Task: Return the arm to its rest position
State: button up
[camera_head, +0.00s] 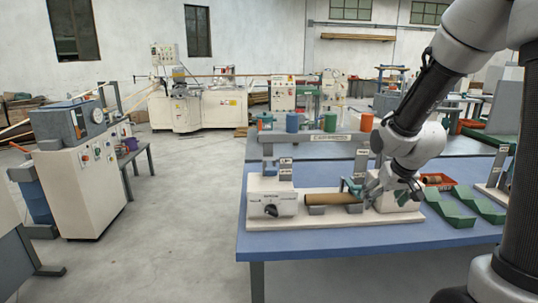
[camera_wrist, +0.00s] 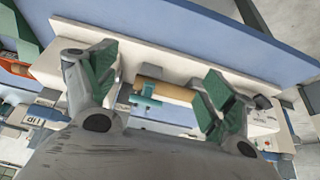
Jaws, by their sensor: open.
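My arm (camera_head: 415,115) reaches down from the upper right in the head view. My gripper (camera_head: 388,196) hangs low over the right part of the small cream machine (camera_head: 272,226) on the blue table. In the wrist view my gripper (camera_wrist: 160,75) is open, its two green-padded fingers wide apart with nothing held between them. A brown tube (camera_head: 333,199) lies level on the machine, left of the gripper. In the wrist view the tube (camera_wrist: 172,92) shows beyond the fingers, its right end partly hidden by one finger.
The blue table (camera_head: 370,241) carries green cradles (camera_head: 450,208) and a red bin (camera_head: 437,180) to the right. A grey-and-cream machine (camera_head: 80,170) stands left. Open floor (camera_head: 190,225) lies between.

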jog(key=s+r, duration=0.7)
jog(key=s, duration=0.5)
jog(key=s+r+g, duration=0.1)
jog(key=s+r, duration=0.6)
jog(key=s, duration=0.4)
jog(key=shift+s, duration=0.35)
jog(key=shift+a, duration=0.1)
